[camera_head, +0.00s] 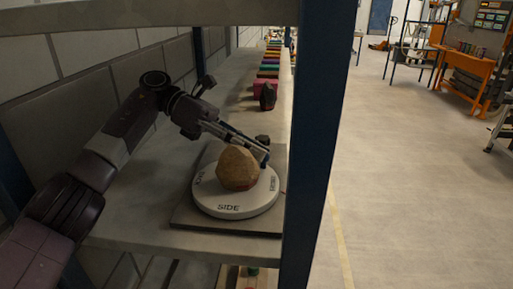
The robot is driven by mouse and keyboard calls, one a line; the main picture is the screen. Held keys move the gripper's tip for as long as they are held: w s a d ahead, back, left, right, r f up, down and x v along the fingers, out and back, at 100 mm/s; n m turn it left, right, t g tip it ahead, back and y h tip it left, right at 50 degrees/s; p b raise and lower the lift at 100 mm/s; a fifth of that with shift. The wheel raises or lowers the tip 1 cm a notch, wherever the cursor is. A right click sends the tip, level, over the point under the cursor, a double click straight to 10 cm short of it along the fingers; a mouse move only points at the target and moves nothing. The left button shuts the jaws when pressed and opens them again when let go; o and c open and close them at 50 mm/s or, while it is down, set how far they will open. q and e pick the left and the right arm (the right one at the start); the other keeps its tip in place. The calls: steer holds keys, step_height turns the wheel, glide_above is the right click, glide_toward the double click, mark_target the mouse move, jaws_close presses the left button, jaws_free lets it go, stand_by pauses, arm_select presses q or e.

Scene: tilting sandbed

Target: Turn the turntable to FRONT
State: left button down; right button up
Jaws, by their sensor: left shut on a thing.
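The turntable (236,208) is a round pale disc on a flat dark base plate (190,219) on the shelf. The word SIDE on its rim faces the camera. More lettering shows at its left and right edges, too small to read surely. A tan, faceted rock (238,167) sits on the disc. My left gripper (264,155) reaches in from the left, behind and above the rock, with its fingertips at the far right part of the disc. It is shut on a part of the turntable there; the exact contact is hard to see. My right gripper is not in view.
A dark blue shelf post (318,140) stands close to the right of the turntable. An upper shelf board (150,14) runs overhead. A block wall is on the left.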

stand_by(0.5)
arm_select(q)
steer(key=c, duration=1.8)
jaws_free()
step_height(320, 180, up, 10)
steer(key=shift+s, duration=0.1)
